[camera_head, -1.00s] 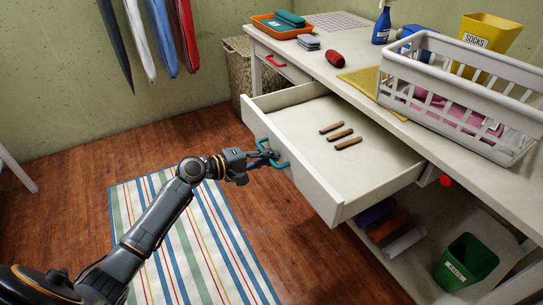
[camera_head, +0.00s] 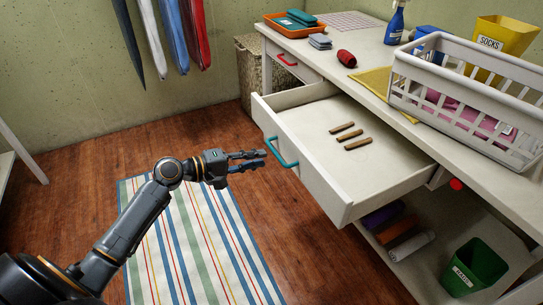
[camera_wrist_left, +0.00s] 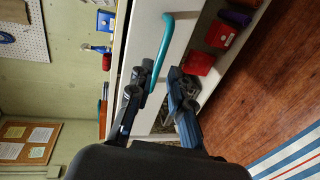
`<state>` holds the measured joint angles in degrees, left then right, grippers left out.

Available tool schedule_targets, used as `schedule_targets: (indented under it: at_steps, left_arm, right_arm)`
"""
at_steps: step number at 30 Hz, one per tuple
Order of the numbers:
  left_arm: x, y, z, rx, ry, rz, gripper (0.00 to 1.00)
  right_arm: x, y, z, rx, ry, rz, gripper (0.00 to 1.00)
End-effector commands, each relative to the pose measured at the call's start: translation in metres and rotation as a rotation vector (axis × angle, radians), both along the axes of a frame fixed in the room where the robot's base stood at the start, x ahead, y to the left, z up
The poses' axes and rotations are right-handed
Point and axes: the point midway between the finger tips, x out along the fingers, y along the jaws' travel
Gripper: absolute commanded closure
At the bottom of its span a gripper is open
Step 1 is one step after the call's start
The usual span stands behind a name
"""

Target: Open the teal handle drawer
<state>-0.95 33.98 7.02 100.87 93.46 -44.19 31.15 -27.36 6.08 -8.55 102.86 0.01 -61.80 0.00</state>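The white drawer (camera_head: 318,182) with the teal handle (camera_head: 281,153) stands pulled well out of the table, its tray showing. Several brown wooden pieces (camera_head: 347,135) lie inside it. My left gripper (camera_head: 265,160) is open and empty, just left of the teal handle in the head view and apart from it. In the left wrist view the teal handle (camera_wrist_left: 163,47) lies ahead of the parted fingers (camera_wrist_left: 155,84). My right gripper is not in view.
A white basket (camera_head: 470,101), a yellow socks bin (camera_head: 500,45) and an orange tray (camera_head: 285,31) stand on the white table. A red-handled drawer (camera_head: 290,62) is shut. A green bin (camera_head: 470,268) sits on the lower shelf. A striped rug (camera_head: 195,245) lies below my left arm.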

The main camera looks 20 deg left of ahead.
Motion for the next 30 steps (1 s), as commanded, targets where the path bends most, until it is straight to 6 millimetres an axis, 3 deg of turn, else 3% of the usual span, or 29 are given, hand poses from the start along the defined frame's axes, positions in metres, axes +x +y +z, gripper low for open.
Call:
schedule_targets:
  at_steps: [3, 9, 27, 30]
  left_arm:
    - [-0.018, 0.014, 0.003, 0.003, 0.003, 0.000, 0.81]
    - [-0.034, 0.027, 0.009, 0.001, 0.001, 0.000, 0.81]
    - [-0.037, 0.029, 0.010, 0.002, -0.001, 0.000, 0.81]
    - [-0.039, 0.026, -0.002, 0.028, 0.010, -0.004, 0.81]
  right_arm:
    - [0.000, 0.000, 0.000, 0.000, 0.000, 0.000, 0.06]
    - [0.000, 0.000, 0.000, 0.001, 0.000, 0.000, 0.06]
    - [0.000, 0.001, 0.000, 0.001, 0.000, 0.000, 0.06]
    - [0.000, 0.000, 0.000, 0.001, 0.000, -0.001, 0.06]
